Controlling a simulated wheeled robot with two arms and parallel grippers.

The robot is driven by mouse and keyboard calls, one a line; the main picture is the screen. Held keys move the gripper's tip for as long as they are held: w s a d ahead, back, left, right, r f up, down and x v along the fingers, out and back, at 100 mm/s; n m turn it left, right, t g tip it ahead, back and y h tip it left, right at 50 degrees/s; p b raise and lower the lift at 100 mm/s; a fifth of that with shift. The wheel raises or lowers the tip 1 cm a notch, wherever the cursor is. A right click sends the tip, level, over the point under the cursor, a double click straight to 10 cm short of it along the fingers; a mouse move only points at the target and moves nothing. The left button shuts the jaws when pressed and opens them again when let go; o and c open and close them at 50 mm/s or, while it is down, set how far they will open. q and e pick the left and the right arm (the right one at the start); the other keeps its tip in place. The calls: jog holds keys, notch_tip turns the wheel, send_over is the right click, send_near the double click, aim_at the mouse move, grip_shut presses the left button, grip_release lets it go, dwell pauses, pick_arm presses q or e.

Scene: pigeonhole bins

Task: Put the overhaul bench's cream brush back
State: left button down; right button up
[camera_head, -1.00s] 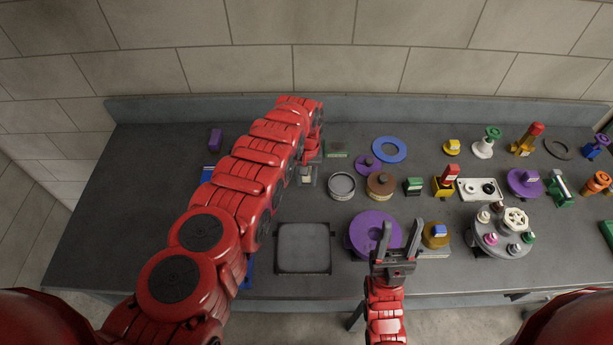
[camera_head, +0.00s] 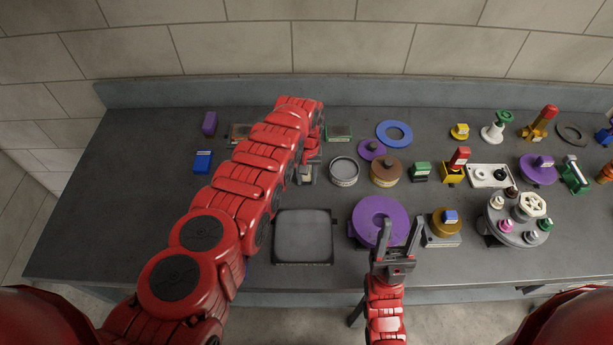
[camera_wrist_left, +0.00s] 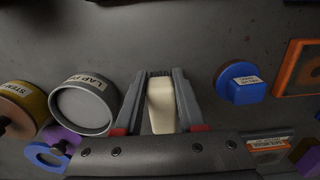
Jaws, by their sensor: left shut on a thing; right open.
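The cream brush (camera_wrist_left: 162,104) is a pale upright block between the two fingers of my left gripper (camera_wrist_left: 160,100) in the left wrist view. The left gripper is shut on it. In the head view this gripper (camera_head: 308,172) is over the grey bench (camera_head: 110,220), just left of the grey round dish (camera_head: 344,171); the brush is mostly hidden there. I cannot tell whether the brush touches the bench. My right gripper (camera_head: 398,238) is open and empty, above the front edge by the purple disc (camera_head: 372,210).
A dark square pad (camera_head: 303,236) lies at the front middle. A brown round tin (camera_head: 386,170) and several small coloured parts crowd the right. A blue block (camera_head: 203,161) and purple block (camera_head: 209,122) sit left. My left arm hides the bench beneath it. The far left is clear.

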pick_arm(q)
jog(key=shift+f+b, duration=0.45)
jog(key=shift+f, duration=0.05)
dwell(0.5)
jog(key=c, duration=0.8)
grip_release()
jog(key=o, duration=0.5)
jog(key=shift+o, duration=0.2)
notch_tip(320, 180, up, 8)
jog(key=p, duration=0.6)
jog(key=shift+w+r+p, duration=0.1)
jog(key=shift+w+p, duration=0.05)
jog(key=shift+p, duration=0.25)
